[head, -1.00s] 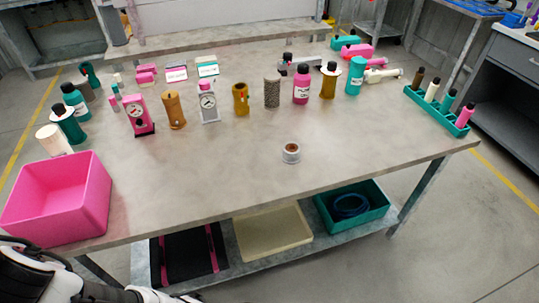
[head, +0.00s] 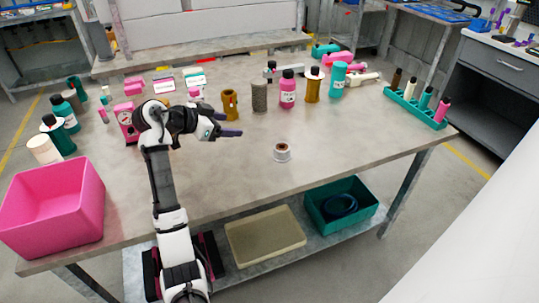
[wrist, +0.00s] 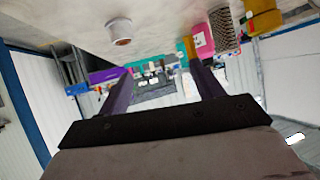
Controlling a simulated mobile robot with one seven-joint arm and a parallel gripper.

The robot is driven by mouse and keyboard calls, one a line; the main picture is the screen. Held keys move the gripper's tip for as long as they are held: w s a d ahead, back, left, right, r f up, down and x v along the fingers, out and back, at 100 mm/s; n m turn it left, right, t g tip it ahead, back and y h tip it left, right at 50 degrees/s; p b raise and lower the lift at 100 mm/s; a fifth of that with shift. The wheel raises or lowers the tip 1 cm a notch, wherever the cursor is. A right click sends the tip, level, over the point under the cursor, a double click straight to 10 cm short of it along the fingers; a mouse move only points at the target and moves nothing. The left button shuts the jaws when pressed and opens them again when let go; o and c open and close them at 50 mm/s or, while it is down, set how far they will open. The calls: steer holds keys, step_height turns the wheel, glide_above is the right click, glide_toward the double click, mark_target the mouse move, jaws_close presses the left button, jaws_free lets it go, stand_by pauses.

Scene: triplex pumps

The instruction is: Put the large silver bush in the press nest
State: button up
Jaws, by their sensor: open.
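A short silver-white ring-shaped piece with a brownish centre (head: 282,152) stands alone on the table near its front middle; it looks like the silver bush. It also shows in the wrist view (wrist: 119,33), at the upper left. My gripper (head: 238,133) is open and empty above the table, left of and apart from this piece, pointing right. Its two dark fingers (wrist: 161,72) are spread in the wrist view with nothing between them. I cannot clearly pick out the press nest; my arm hides part of the table's left middle.
A pink bin (head: 52,215) stands at the table's front left. Bottles and cylinders line the back, including a pink bottle (head: 288,92) and a grey mesh cylinder (head: 259,97). A teal rack (head: 415,108) stands at the right. The table around the silver piece is clear.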

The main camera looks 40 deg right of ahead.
mark_target(280, 147)
steer(key=s+d+f+m+g, duration=0.1)
steer(key=s+d+f, duration=0.1)
steer(key=d, duration=0.1)
steer(key=s+d+f+g+y+p, duration=0.1)
steer(key=s+d+f, duration=0.1)
steer(key=d+f, duration=0.1)
steer(key=s+d+f+m+g, duration=0.1)
steer(key=s+d+f, duration=0.1)
steer(key=d, duration=0.1)
steer(key=shift+d+f+m+p, duration=0.15)
steer(key=shift+d+m+p, duration=0.15)
steer(key=shift+d+p, duration=0.1)
steer(key=p+x, duration=0.2)
steer(key=x, duration=0.2)
steer(key=shift+s+d+f, duration=0.15)
steer(key=shift+s+d, duration=0.05)
steer(key=shift+d+f, duration=0.4)
steer(key=c, duration=1.2)
steer(key=shift+c, duration=0.2)
